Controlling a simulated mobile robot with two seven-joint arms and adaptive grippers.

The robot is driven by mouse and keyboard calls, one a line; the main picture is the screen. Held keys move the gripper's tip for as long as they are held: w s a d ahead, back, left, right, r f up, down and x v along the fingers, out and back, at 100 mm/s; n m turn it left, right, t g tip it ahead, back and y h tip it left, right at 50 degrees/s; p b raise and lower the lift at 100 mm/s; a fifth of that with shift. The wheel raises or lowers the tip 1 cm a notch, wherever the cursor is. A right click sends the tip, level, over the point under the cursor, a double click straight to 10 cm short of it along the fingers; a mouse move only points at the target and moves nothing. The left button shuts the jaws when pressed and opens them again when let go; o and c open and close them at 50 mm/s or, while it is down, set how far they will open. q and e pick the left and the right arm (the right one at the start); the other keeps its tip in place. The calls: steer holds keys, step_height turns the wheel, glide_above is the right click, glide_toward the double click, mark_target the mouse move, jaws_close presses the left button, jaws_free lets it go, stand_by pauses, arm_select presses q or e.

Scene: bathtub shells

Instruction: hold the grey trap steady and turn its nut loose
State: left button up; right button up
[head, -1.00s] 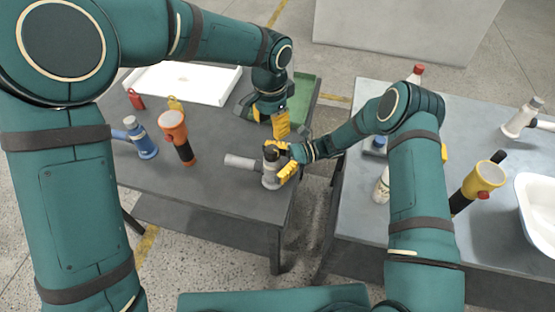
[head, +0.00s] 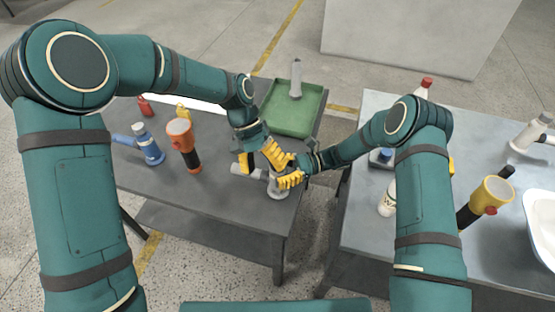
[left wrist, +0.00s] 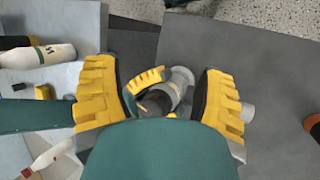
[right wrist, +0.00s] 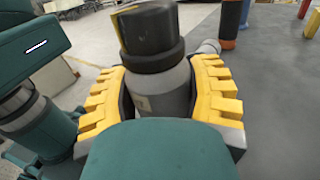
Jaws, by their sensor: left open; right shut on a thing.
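The grey trap (head: 278,193) stands on the dark table near its right edge, its side pipe (head: 245,169) pointing left; the grippers partly hide it. In the right wrist view, the grey trap body (right wrist: 165,92) sits between the fingers of my right gripper (right wrist: 160,100), shut on it. The black nut (right wrist: 150,38) tops it, with a yellow mark. My left gripper (head: 261,160) is open over the trap's top. In the left wrist view, its fingers (left wrist: 158,98) are spread on either side of the trap (left wrist: 180,80) and my right gripper's finger, not closed on the nut.
A green tray (head: 310,127) with an upright grey tube (head: 296,80) lies behind. An orange flashlight (head: 183,143) and a blue trap-like piece (head: 146,148) stand left. The second table, across a gap, holds a white bottle (head: 387,200) and a yellow flashlight (head: 486,200).

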arm_select(q)
steer(key=w+a+f+n+t+h, duration=0.2)
steer(key=a+n+t+h, duration=0.2)
steer(key=n+h, duration=0.55)
steer(key=w+a+f+n+t+h, duration=0.15)
steer(key=a+n+t+h, duration=0.3)
steer(key=n, duration=0.95)
steer(key=shift+g, duration=0.45)
steer(key=d, duration=0.4)
steer(key=w+d, duration=0.1)
steer(key=d, duration=0.7)
steer(key=shift+w+f, duration=0.1)
steer(key=shift+w, duration=0.2)
steer(key=shift+a, duration=0.1)
steer(key=c, duration=1.2)
